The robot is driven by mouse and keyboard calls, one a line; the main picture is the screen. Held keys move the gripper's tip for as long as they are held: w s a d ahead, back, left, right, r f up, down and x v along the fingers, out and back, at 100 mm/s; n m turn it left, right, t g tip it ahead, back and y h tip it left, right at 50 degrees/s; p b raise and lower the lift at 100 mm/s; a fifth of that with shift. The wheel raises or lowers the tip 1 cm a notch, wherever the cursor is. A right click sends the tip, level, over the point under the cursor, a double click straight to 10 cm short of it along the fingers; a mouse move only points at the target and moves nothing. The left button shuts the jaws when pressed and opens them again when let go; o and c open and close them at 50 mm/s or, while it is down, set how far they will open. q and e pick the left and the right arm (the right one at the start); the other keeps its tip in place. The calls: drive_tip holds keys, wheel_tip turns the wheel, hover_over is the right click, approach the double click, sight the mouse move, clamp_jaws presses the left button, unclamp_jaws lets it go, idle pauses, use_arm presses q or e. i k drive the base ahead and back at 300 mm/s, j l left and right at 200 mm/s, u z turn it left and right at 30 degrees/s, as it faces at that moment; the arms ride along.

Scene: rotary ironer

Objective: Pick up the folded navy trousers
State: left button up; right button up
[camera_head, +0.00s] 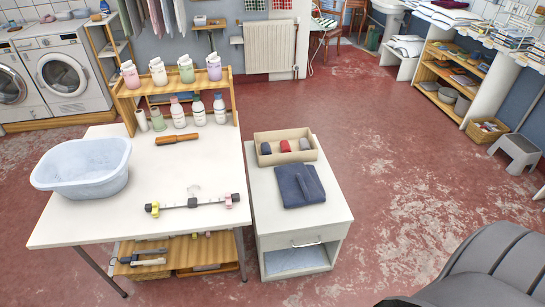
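The folded navy trousers (297,186) lie flat on top of a small white cabinet (320,216), near its middle. They form a compact dark blue bundle with a folded strip on top, and nothing covers them. A light wooden tray (262,137) stands right behind them on the same cabinet and holds a few small rolled cloths, dark and red. Neither of my grippers is in the head view.
A white table (130,222) left of the cabinet carries a pale blue basin (83,167), a clip hanger (193,203) and a bottle rack (178,92). A grey curved object (480,260) fills the bottom right corner. The red floor right of the cabinet is clear.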

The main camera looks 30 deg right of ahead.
sight(300, 184)
drive_tip(key=j+z, duration=0.1)
drive_tip(key=z, duration=1)
